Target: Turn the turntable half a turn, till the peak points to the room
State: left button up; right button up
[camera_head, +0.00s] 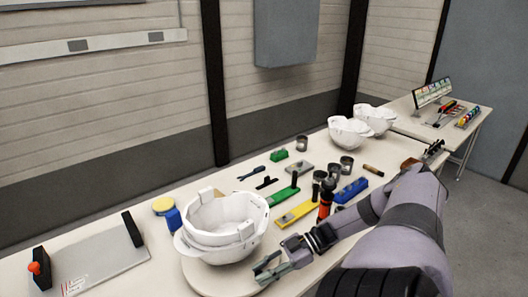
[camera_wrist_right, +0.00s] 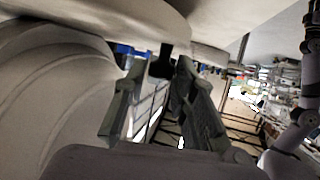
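A white helmet shell (camera_head: 222,232) lies open side up on the round pale turntable (camera_head: 203,281) at the near left of the table. Its rim stands out at the lower left; I cannot tell for sure which part is the peak. My right gripper (camera_head: 266,268) is low at the right edge of the turntable, close to the shell. Its fingers are apart, with nothing seen between them. In the right wrist view the open fingers (camera_wrist_right: 160,100) show beside large pale curved surfaces; contact cannot be told. My left gripper is out of view.
A blue and yellow item (camera_head: 169,213) stands behind the shell. Yellow (camera_head: 298,213), green (camera_head: 284,196) and blue (camera_head: 350,190) tools and an orange-black tool (camera_head: 325,205) lie to the right. Two more shells (camera_head: 350,131) sit farther back. A grey plate with black handles (camera_head: 95,262) lies left.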

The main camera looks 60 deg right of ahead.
jog(key=shift+o, duration=1.2)
jog(key=v, duration=1.2)
jog(key=shift+w+r, duration=0.1)
